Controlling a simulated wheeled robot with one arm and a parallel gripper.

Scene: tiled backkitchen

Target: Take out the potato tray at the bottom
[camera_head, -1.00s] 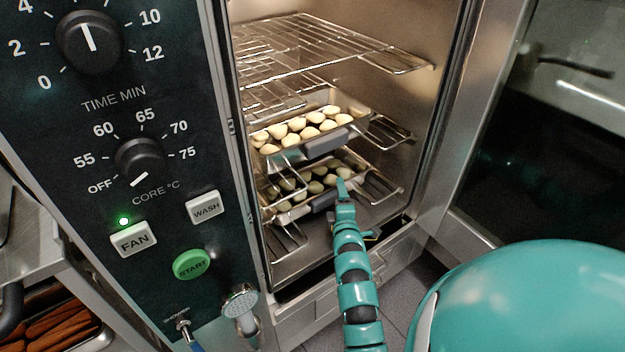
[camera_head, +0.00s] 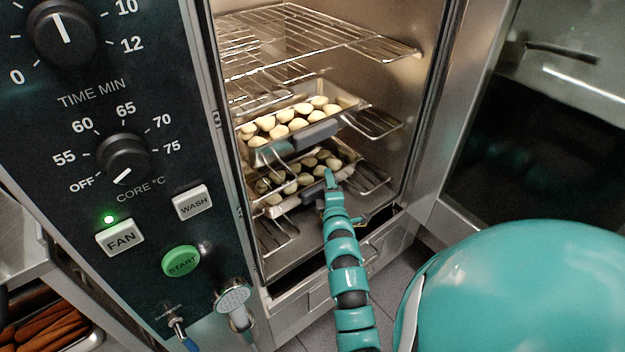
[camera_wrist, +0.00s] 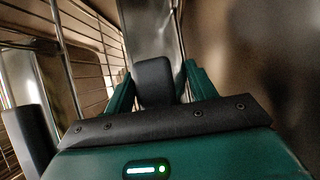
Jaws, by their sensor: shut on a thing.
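The bottom potato tray (camera_head: 350,168) is a metal tray of pale potatoes on the lower rack inside the open oven. Its dark handle (camera_head: 312,192) is at the front. My gripper (camera_head: 330,182) reaches in from below and is at this handle. In the wrist view the dark handle (camera_wrist: 153,80) stands between the two teal fingers of my gripper (camera_wrist: 157,88), which is shut on it. The tray's potatoes do not show in the wrist view.
A second potato tray (camera_head: 352,104) with a dark handle sits on the rack just above. Empty wire racks (camera_head: 320,40) are higher up. The control panel (camera_head: 120,130) is at the left, and the oven's right frame (camera_head: 432,130) stands close to my arm.

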